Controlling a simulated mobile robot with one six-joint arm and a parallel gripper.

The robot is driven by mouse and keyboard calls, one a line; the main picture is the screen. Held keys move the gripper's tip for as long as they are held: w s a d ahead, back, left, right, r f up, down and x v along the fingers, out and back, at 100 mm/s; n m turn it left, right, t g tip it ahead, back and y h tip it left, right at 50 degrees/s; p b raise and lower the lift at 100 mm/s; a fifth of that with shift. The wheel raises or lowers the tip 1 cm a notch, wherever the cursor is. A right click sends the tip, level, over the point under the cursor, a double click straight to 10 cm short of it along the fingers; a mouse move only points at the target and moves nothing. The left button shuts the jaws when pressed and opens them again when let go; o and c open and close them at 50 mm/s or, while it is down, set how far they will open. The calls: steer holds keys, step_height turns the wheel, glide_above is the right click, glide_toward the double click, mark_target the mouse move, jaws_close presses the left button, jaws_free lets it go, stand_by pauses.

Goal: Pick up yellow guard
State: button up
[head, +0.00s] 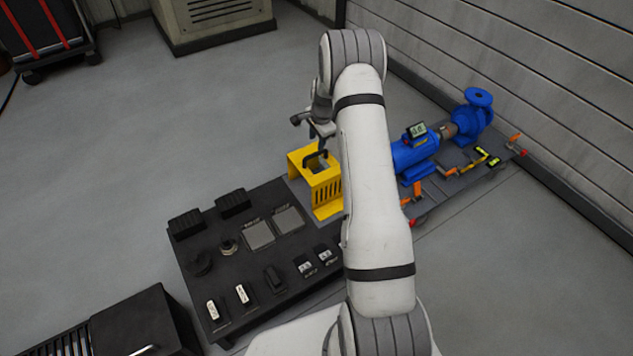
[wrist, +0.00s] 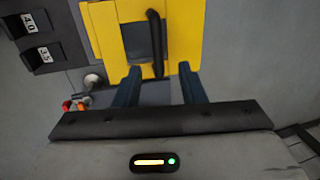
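The yellow guard (head: 322,188) stands at the far end of the dark bench, left of my arm in the head view. It has slots in its side and a black handle on top. In the wrist view the guard (wrist: 103,30) fills the upper middle, with its black handle (wrist: 155,42) running up and down the picture. My gripper (wrist: 160,78) is open, its two blue-grey fingers apart, with the lower end of the handle between them in the picture. I cannot tell the height gap. In the head view my gripper (head: 318,132) is partly hidden, just above the guard.
A blue pump and motor (head: 415,153) stand on a skid right of my arm, with orange and yellow clamps nearby. The dark bench (head: 235,285) holds several small black parts and labelled blocks. A black box (head: 140,325) is at lower left. The floor at left is clear.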

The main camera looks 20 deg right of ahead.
mark_target(314, 154)
steer(key=f, duration=0.3)
steer(key=shift+w+f+b, duration=0.3)
steer(key=shift+w+b, duration=0.05)
steer(key=shift+b, duration=0.05)
steer(key=f+b, duration=0.1)
steer(key=f, duration=0.2)
steer(key=a+f+b, duration=0.1)
steer(key=f, duration=0.1)
steer(key=shift+w+f+b, duration=0.25)
steer(key=shift+b, duration=0.05)
steer(key=shift+r, duration=0.1)
steer(key=shift+c, duration=0.5)
jaws_close()
